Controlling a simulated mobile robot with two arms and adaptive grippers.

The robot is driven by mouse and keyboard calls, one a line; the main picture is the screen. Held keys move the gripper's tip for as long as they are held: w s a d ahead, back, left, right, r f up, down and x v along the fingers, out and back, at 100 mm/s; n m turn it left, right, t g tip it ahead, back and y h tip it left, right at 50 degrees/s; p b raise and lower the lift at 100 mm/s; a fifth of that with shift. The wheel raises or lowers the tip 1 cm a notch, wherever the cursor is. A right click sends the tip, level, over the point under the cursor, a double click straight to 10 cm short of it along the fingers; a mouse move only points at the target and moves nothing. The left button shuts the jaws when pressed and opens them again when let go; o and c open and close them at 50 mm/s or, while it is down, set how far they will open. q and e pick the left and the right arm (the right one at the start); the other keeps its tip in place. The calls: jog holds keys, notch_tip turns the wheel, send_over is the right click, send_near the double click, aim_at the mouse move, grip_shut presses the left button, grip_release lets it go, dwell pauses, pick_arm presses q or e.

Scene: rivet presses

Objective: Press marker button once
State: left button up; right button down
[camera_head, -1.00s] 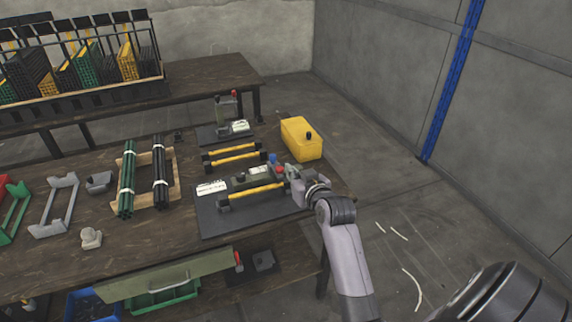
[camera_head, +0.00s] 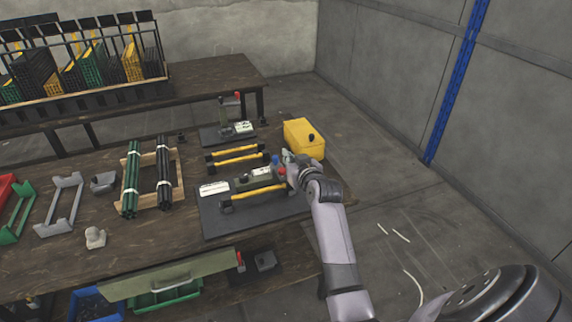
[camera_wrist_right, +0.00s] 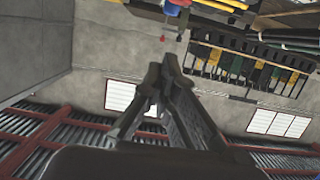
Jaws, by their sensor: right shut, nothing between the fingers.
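A black mat (camera_head: 215,222) on the near bench bears a press fixture with two yellow bars with black ends, the front bar (camera_head: 258,192) and the rear bar (camera_head: 237,161). A blue button (camera_head: 275,160) and a red button (camera_head: 281,171) sit at its right end. A yellow box (camera_head: 303,139) with a black knob (camera_head: 311,138) stands just behind. I cannot tell which is the marker button. My right gripper (camera_head: 287,156) is shut and empty, close beside the blue button and in front of the yellow box; contact is unclear. Its shut fingers show in the wrist view (camera_wrist_right: 160,78). My left gripper is not in view.
A second fixture (camera_head: 228,132) stands behind on the bench. Bundled green and black rods lie in a wooden rack (camera_head: 177,180) to the left, beside grey brackets (camera_head: 62,203). A rear table (camera_head: 205,80) carries a row of bins. The floor to the right is clear.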

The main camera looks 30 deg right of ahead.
aim_at(282, 171)
jog(key=shift+w+d+f, duration=0.1)
jog(key=shift+w+f, duration=0.3)
jog(key=shift+f, duration=0.35)
jog(key=shift+w+d+f, duration=0.1)
jog(key=shift+w+f, duration=0.3)
jog(key=shift+f, duration=0.4)
jog(key=shift+w+d+f, duration=0.1)
jog(key=shift+w+f, duration=0.3)
jog(key=shift+f, duration=0.35)
